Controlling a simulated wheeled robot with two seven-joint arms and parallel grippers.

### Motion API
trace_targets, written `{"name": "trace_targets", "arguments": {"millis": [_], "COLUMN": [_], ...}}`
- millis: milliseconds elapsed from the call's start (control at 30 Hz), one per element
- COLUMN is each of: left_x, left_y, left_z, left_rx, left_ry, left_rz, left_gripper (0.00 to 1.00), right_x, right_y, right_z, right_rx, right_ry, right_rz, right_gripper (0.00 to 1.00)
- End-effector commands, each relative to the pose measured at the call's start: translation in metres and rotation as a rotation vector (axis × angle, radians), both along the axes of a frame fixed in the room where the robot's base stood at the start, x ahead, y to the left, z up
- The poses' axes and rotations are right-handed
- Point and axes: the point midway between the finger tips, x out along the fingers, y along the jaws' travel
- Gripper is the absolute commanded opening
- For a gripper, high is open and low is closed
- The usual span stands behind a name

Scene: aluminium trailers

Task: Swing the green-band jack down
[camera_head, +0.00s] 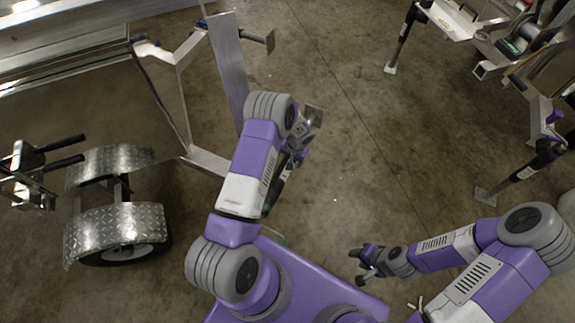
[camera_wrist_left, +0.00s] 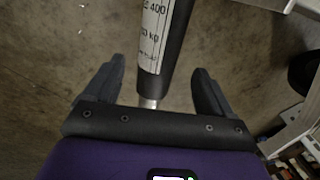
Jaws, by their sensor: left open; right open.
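A dark jack tube (camera_wrist_left: 172,55) with a white label runs lengthwise between the two fingers of my left gripper (camera_wrist_left: 159,72) in the left wrist view. A bright metal rod shows at its lower end. The fingers are open, with a gap on each side of the tube. In the head view my left gripper (camera_head: 299,148) is beside a dark jack (camera_head: 281,182), partly hidden by my left arm. I cannot make out a green band on it clearly. My right gripper (camera_head: 364,263) is open and empty over the floor.
An aluminium trailer frame (camera_head: 228,70) with a wheel under a tread-plate fender (camera_head: 115,225) stands at left. A jack with a foot plate (camera_head: 258,37) sticks out sideways there. Another trailer stands at right with two lowered jacks (camera_head: 403,40) (camera_head: 522,174). Bare floor lies between.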

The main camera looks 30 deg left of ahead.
Motion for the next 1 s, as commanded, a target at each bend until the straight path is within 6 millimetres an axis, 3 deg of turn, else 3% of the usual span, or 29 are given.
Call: {"name": "trace_targets", "arguments": {"millis": [100, 300, 667, 1000], "left_x": [-0.001, -0.001, -0.001, -0.001], "left_y": [0.003, 0.008, 0.009, 0.009], "left_z": [-0.024, -0.048, -0.052, -0.052], "left_rx": [-0.003, -0.004, -0.004, -0.004], "left_ry": [0.0, 0.001, 0.0, 0.0], "left_rz": [0.002, 0.0, 0.0, 0.0], "left_gripper": [0.84, 0.84, 0.84, 0.35], "right_x": [0.0, 0.0, 0.0, 0.0], "right_y": [0.0, 0.0, 0.0, 0.0], "right_z": [-0.011, -0.019, -0.02, -0.02], "right_rx": [0.0, 0.0, 0.0, 0.0], "right_ry": [0.0, 0.0, 0.0, 0.0], "right_rz": [0.0, 0.0, 0.0, 0.0], "right_gripper": [0.43, 0.43, 0.43, 0.43]}}
